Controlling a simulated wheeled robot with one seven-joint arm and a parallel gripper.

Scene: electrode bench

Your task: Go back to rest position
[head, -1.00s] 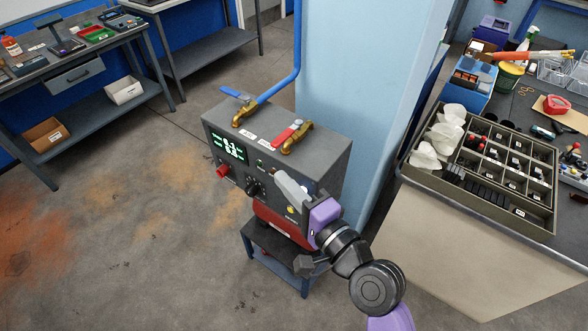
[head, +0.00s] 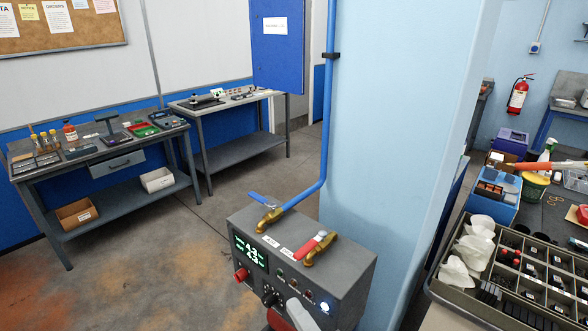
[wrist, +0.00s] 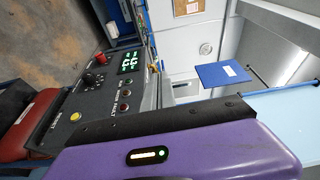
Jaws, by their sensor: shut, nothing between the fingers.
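My gripper (head: 291,303) shows only as a pale grey tip at the bottom edge of the head view, in front of the grey control box's (head: 345,272) panel. It is shut and empty. In the wrist view its purple housing (wrist: 190,150) fills the bottom; its fingertips cannot be made out there. I cannot tell the gap between gripper and panel.
Brass valves with a blue handle (head: 263,199) and a red handle (head: 309,243) stand on the box. A blue pipe (head: 329,120) runs up the pale blue column (head: 400,150). A compartment tray (head: 435,283) is on the right bench. The floor (head: 200,240) at left is clear.

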